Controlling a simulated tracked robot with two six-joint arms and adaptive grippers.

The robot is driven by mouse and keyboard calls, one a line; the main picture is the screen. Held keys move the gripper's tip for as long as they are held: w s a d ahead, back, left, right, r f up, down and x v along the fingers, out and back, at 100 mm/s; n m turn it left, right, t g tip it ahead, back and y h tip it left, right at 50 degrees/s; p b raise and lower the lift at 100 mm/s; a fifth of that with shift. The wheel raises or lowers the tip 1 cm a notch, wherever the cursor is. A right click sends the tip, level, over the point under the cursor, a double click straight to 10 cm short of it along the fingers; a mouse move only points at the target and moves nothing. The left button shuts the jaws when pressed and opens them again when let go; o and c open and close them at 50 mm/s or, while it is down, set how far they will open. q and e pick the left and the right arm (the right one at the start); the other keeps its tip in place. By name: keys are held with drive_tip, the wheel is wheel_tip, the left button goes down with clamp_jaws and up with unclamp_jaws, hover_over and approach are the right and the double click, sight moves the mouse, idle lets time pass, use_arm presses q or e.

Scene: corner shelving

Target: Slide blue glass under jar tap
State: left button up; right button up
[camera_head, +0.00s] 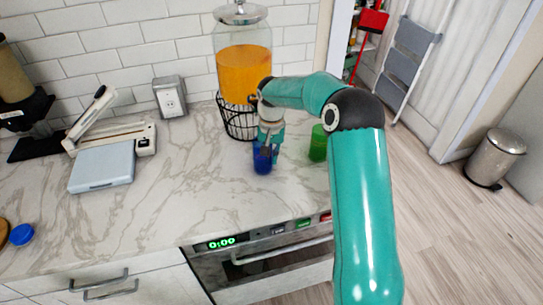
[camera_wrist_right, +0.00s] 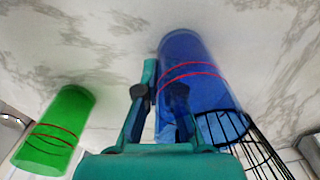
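The blue glass (camera_head: 262,160) stands upright on the marble counter, in front of the jar stand. The jar (camera_head: 243,72) holds orange liquid; its dark tap (camera_head: 252,99) is partly hidden by my right arm. My right gripper (camera_head: 270,135) points down at the glass from above. In the right wrist view the glass (camera_wrist_right: 198,75) lies behind my right gripper's (camera_wrist_right: 160,90) right finger, and a gap shows between the fingers. Its left wall lies near that gap; I cannot tell whether a finger is inside it. My left gripper is not in view.
A green glass (camera_head: 318,143) stands right of the blue one; it also shows in the wrist view (camera_wrist_right: 57,130). The jar rests on a black wire stand (camera_head: 238,124). The counter between is clear.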

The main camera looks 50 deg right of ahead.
drive_tip(key=o, duration=0.5)
drive_tip(key=shift+c, duration=0.2)
drive_tip(key=shift+r, duration=0.1)
wheel_tip(320, 180, up, 12)
drive_tip(key=shift+f, duration=0.15)
idle(0.4)
